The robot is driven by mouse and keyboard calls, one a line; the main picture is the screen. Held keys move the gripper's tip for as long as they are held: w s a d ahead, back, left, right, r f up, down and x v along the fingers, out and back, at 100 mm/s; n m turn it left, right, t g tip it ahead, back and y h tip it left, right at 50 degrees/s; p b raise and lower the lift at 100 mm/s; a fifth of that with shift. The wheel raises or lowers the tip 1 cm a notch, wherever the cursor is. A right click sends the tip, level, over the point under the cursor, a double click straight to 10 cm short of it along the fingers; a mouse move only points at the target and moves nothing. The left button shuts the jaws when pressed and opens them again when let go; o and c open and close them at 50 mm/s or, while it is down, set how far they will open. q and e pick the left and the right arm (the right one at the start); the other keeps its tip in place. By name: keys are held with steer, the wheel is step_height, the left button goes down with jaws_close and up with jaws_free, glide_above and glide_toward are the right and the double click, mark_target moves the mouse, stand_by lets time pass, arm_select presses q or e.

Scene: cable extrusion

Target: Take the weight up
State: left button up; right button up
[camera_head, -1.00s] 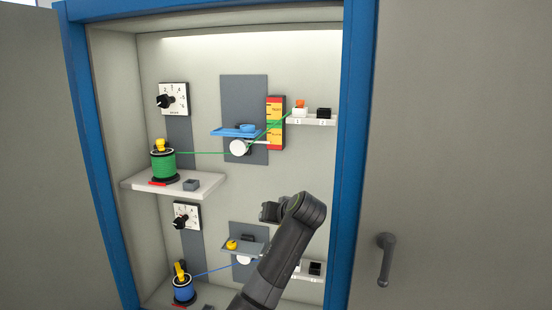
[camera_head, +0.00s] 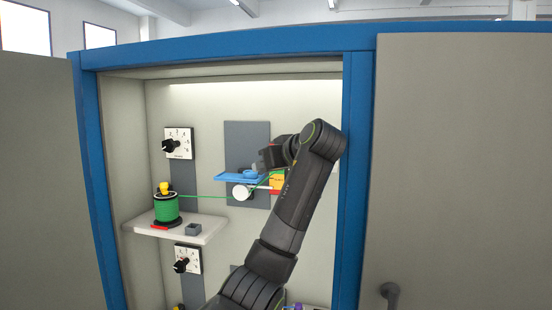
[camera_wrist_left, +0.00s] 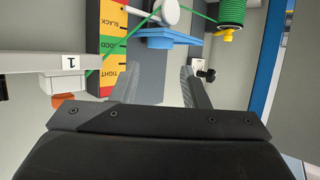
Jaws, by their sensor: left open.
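The upper blue tray (camera_head: 238,178) hangs on a dark panel, with a small blue weight (camera_head: 250,173) on it. The tray also shows in the left wrist view (camera_wrist_left: 168,33), upside down, beyond my fingers. My left gripper (camera_head: 270,156) is beside the tray's right end, in front of the tension scale (camera_head: 278,181), and hides part of it. In the left wrist view its two fingers (camera_wrist_left: 163,85) are apart with nothing between them. An orange piece (camera_wrist_left: 65,98) is by the white block at label 1, left of the fingers. My right gripper is out of view.
A green cable runs from the green spool (camera_head: 166,208) on the left shelf (camera_head: 208,226) past a white pulley (camera_head: 242,193). Dials (camera_head: 179,144) are on the back wall. The blue cabinet frame (camera_head: 355,200) bounds the right side. My arm hides the lower right.

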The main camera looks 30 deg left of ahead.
mark_target(250, 171)
arm_select(q)
steer(key=p+x, duration=0.3)
steer(key=x, duration=0.4)
steer(key=shift+w+a, duration=0.1)
steer(key=shift+a, duration=0.25)
steer(key=shift+w+a+f, duration=0.3)
steer(key=shift+a+f, duration=0.15)
steer(key=shift+c, duration=0.3)
steer(key=c, duration=0.7)
steer(key=shift+r+p, duration=2.5)
steer(key=shift+r, duration=1.2)
